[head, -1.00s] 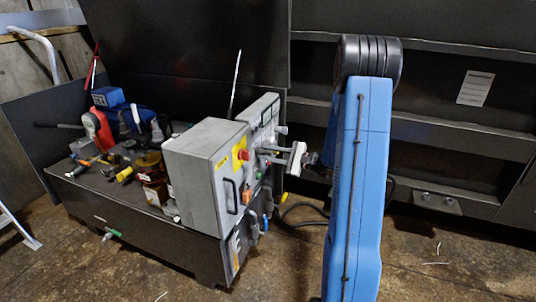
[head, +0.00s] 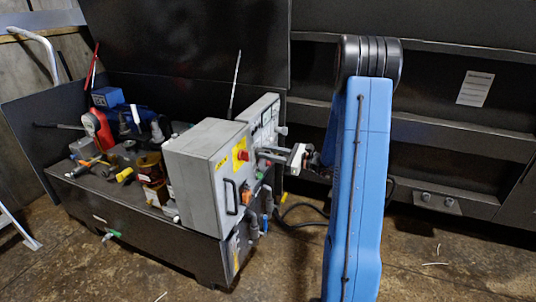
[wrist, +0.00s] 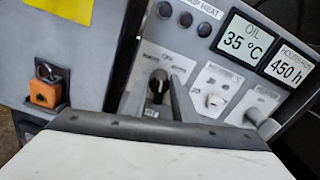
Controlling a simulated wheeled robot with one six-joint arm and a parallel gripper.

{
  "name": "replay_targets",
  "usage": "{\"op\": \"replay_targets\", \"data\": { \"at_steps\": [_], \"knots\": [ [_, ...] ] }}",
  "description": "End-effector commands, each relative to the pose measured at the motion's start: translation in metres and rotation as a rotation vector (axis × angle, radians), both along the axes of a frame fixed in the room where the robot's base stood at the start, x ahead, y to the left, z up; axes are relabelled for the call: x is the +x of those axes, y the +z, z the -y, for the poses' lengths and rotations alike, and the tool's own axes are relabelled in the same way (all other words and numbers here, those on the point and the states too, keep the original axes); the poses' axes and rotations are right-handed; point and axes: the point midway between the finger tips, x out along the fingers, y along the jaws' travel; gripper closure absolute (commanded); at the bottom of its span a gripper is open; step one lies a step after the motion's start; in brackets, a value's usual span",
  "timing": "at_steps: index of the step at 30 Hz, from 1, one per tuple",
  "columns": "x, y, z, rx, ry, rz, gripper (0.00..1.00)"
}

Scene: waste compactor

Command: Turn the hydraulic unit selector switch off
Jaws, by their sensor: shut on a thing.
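The selector switch (wrist: 157,87) is a small black knob on a grey panel, below a row of dark indicator lights in the wrist view. My gripper (wrist: 158,98) has its two grey fingers on either side of the knob, shut on it. The lower part of the knob's surroundings is hidden by the pale gripper body. In the head view, my gripper (head: 272,154) reaches left to the panel of the control box, and the knob itself is too small to tell.
A grey control box (head: 205,165) with a red button (head: 243,155) stands just left of the gripper. OIL (wrist: 243,40) and hours (wrist: 290,66) displays and a key switch (wrist: 214,101) are right of the knob.

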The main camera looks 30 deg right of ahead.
Motion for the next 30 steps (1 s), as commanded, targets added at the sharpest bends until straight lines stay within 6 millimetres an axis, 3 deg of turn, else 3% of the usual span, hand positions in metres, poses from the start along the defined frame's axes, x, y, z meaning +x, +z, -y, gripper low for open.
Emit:
{"op": "replay_targets", "data": {
  "at_steps": [12, 29, 30],
  "knots": [
    [0.0004, -0.0003, 0.0012, 0.165, 0.0, -0.13, 0.98],
    [0.0004, -0.0004, 0.0015, 0.192, -0.001, -0.151, 0.98],
    [0.0004, -0.0004, 0.0015, 0.192, -0.001, -0.151, 0.71]
  ]
}}
